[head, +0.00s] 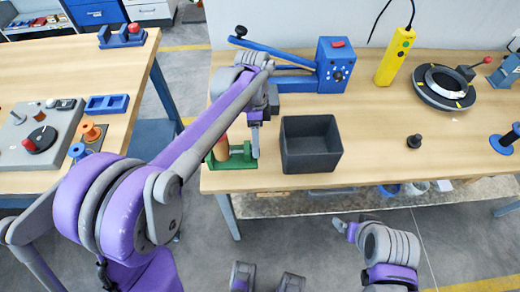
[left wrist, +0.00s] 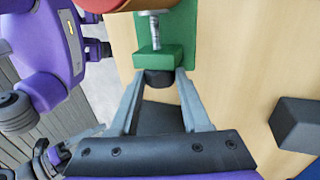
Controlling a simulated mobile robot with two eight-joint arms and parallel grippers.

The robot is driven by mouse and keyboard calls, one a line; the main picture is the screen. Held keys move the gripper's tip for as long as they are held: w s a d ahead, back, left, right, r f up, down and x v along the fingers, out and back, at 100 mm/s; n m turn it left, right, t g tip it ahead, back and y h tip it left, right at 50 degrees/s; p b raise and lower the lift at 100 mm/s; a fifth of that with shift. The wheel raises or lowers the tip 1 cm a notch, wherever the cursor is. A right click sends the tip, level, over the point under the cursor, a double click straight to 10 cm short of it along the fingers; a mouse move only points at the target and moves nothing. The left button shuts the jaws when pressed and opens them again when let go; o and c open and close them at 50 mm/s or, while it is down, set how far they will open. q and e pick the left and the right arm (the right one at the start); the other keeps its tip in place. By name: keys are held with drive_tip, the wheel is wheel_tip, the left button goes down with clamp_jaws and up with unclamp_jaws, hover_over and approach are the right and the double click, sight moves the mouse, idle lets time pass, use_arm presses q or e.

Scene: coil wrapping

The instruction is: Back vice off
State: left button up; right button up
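The green vice (head: 236,160) stands at the front left of the main table, with an orange-brown cylinder (head: 221,148) at its left. In the left wrist view the vice's green block (left wrist: 160,58) has a metal screw (left wrist: 154,32) on one side and a dark round knob (left wrist: 159,78) on the other. My left gripper (left wrist: 161,85) has one finger on each side of this knob and looks closed on it. In the head view my left gripper (head: 255,143) points down beside the vice. My right gripper (head: 341,225) is low in front of the table, its fingers unclear.
A black open bin (head: 310,165) stands close right of the vice. A blue lever machine (head: 334,68) is behind it. A yellow pendant (head: 396,55), a dark ring fixture (head: 425,90) and a small black knob-shaped part (head: 414,141) are farther right.

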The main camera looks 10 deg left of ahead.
use_arm(q)
drive_tip(key=c, duration=0.3)
drive_tip(key=shift+s+d+r+t+y+p, duration=0.1)
drive_tip(key=shift+s+t+y+p, duration=0.15)
drive_tip(key=shift+t, duration=0.25)
drive_tip(key=shift+s+r+t+y+p, duration=0.15)
drive_tip(key=shift+t+p, duration=0.15)
drive_tip(key=shift+t, duration=0.2)
drive_tip(key=shift+c, duration=0.2)
drive_tip(key=shift+f+t, duration=0.15)
drive_tip(key=shift+t, duration=0.55)
drive_tip(key=shift+s+d+t+y+p, duration=0.1)
drive_tip(key=shift+s+t+y+p, duration=0.2)
drive_tip(key=shift+t, duration=0.4)
drive_tip(key=shift+s+t, duration=0.1)
drive_tip(key=shift+t, duration=0.4)
drive_tip(key=shift+t+y, duration=0.4)
drive_tip(key=shift+t, duration=0.2)
